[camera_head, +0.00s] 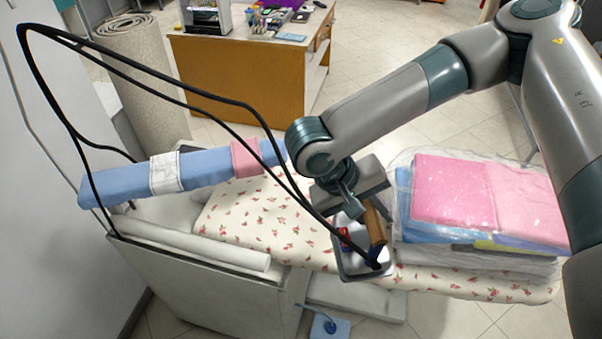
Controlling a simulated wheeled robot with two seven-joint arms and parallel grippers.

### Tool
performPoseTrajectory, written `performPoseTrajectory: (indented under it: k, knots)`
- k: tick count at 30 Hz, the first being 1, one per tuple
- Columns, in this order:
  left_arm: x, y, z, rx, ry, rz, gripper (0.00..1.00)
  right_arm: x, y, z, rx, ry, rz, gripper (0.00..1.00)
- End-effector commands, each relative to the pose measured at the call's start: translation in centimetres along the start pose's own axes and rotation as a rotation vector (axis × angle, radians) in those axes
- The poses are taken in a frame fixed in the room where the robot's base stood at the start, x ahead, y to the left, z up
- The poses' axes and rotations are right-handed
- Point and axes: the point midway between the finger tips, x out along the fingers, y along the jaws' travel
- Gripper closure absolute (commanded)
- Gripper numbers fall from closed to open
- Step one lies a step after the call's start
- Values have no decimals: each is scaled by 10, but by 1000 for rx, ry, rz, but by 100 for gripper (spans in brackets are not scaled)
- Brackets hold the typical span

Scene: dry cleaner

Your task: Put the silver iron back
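The silver iron (376,228), with a brown handle and dark blue and red parts by it, is at the front edge of the floral ironing board (265,218). A black cord runs to it. A silver metal rest or plate (347,272) shows beneath it; I cannot tell whether the iron touches it. My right gripper (358,208) points down right at the iron's handle. The wrist hides the fingertips' contact, so I cannot tell whether it grips the handle. My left gripper is not in view.
A plastic-wrapped stack of pink and blue folded cloth (485,200) lies right of the iron. A blue padded sleeve arm (120,183) extends above the board at left. The black cord (200,100) arcs overhead. A wooden desk (240,80) stands behind.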

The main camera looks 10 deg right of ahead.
Motion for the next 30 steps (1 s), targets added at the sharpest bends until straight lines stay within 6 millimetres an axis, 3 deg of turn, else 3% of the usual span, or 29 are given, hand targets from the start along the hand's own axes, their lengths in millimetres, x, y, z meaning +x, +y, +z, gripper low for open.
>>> performPoseTrajectory:
  k: [30]
  knots:
    - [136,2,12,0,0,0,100,112,-74,-1,4,3,1,100]
